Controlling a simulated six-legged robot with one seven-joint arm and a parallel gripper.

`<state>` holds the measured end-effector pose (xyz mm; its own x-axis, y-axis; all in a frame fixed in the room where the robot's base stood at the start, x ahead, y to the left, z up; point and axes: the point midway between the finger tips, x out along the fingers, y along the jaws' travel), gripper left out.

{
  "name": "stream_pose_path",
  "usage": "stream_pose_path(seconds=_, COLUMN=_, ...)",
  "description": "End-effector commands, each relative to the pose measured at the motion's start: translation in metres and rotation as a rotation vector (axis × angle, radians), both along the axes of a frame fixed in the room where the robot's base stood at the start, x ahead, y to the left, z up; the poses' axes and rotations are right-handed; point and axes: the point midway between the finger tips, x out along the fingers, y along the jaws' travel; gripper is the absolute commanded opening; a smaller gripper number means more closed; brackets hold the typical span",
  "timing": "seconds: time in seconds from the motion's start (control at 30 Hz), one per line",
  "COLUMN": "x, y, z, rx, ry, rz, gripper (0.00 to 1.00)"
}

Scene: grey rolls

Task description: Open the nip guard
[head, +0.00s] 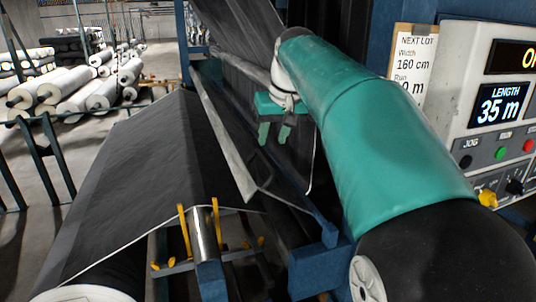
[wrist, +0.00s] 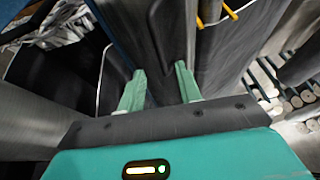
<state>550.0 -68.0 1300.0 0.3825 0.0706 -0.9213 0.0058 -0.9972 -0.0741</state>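My gripper (head: 275,136) hangs in front of the machine's dark web in the head view, its two green fingers apart with a gap between them. In the wrist view the fingers (wrist: 160,77) are also spread, and dark grey surfaces show beyond their tips. I cannot tell whether the fingers touch anything. A long pale-edged panel (head: 222,133) slopes down beside the gripper; it may be the nip guard, but I cannot tell for sure. A thin pale bent line (head: 313,165) shows just right of the fingers, and the arm hides what lies behind it.
Dark fabric (head: 130,150) slopes across the left. Yellow uprights (head: 185,231) flank a metal cylinder (head: 204,235) at the front. A control panel (head: 497,95) reading 35 m and a NEXT LOT card (head: 413,62) stand right. Rolls (head: 75,85) lie on the floor back left.

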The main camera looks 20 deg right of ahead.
Motion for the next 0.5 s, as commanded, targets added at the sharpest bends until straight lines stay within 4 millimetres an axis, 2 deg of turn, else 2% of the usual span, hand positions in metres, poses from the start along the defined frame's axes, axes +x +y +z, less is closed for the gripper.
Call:
stream_pose_path(seconds=0.1, x=0.009, y=0.002, z=-0.023, rx=0.001, ry=0.004, rz=0.001, gripper=0.34)
stream_pose_path(seconds=0.23, x=0.018, y=0.003, z=-0.044, rx=0.001, ry=0.003, rz=0.0, gripper=0.34)
stream_pose_path(seconds=0.5, x=0.026, y=0.005, z=-0.063, rx=0.0, ry=0.0, rz=-0.001, gripper=0.34)
